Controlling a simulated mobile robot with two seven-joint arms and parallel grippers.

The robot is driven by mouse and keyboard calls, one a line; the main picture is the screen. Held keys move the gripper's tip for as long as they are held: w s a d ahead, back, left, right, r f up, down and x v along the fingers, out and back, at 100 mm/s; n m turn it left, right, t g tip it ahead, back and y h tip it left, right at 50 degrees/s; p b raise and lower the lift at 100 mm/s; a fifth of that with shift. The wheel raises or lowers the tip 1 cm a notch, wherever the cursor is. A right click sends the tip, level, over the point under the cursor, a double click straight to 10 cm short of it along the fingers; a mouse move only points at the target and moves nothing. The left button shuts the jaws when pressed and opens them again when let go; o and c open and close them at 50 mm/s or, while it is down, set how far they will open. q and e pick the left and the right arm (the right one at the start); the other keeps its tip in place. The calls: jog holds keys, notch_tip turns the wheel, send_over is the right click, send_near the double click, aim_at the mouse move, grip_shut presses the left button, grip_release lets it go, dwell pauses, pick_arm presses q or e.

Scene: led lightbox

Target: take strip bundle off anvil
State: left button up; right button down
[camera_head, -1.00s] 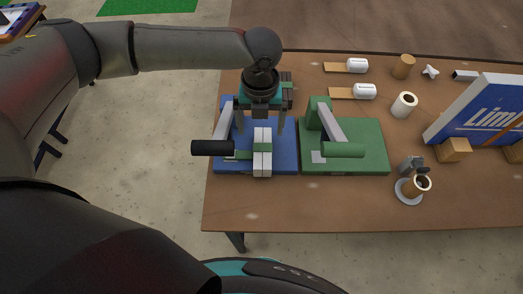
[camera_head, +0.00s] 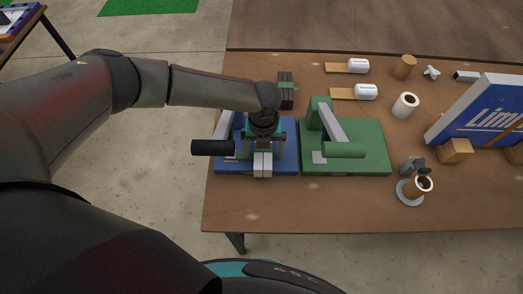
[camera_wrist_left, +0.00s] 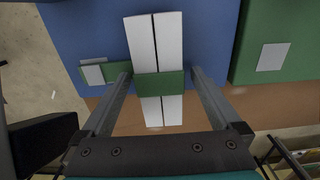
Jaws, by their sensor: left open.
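The strip bundle (camera_head: 262,168) is pale flat strips side by side, with a green band across the middle. It lies on the blue press base (camera_head: 225,166); the wrist view shows the strips (camera_wrist_left: 143,42) and the band (camera_wrist_left: 160,85). My left gripper (camera_head: 263,146) is over the bundle, pointing down. In the wrist view my left gripper (camera_wrist_left: 160,76) is open, one finger on each side of the bundle near the band, with visible gaps. The anvil surface under the strips is hidden. My right gripper is not in view.
The blue press's black handle (camera_head: 212,148) is close left of my gripper. A green press (camera_head: 372,160) stands to the right. A dark banded block (camera_head: 286,90) lies behind. Cylinders and a blue sign (camera_head: 485,118) fill the right side; the front table strip is clear.

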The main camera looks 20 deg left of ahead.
pick_arm(q)
jog(key=shift+f, duration=0.2)
dwell(0.4)
grip_shut()
dwell(0.7)
